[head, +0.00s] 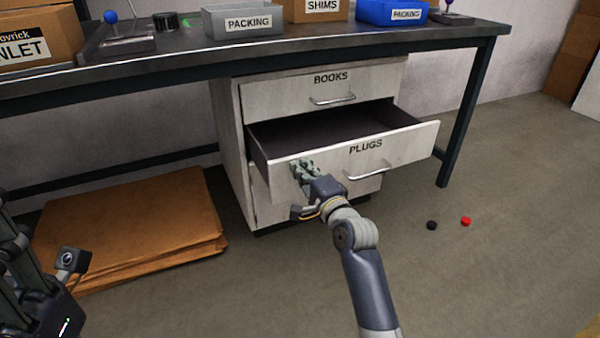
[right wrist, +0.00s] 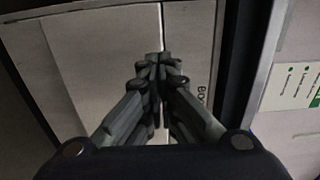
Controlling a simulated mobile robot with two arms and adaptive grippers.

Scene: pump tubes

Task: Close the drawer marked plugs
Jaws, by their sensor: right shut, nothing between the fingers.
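The drawer marked PLUGS (head: 405,147) is pulled out of the white cabinet under the bench, and its dark interior shows. Its front has a silver bar handle (head: 367,172). My right gripper (head: 301,168) is shut and empty at the left part of this drawer front, left of the handle. I cannot tell whether it touches the panel. In the right wrist view the shut fingers (right wrist: 158,75) point at pale panels. Part of my left arm and hand (head: 45,290) shows at the lower left; its fingers are not clear.
The BOOKS drawer (head: 285,98) above is shut. The bench top (head: 180,52) overhangs the cabinet, with a dark leg (head: 466,120) at right. Flat cardboard (head: 140,225) lies left of the cabinet. A black cap (head: 431,225) and a red cap (head: 466,221) lie on the floor.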

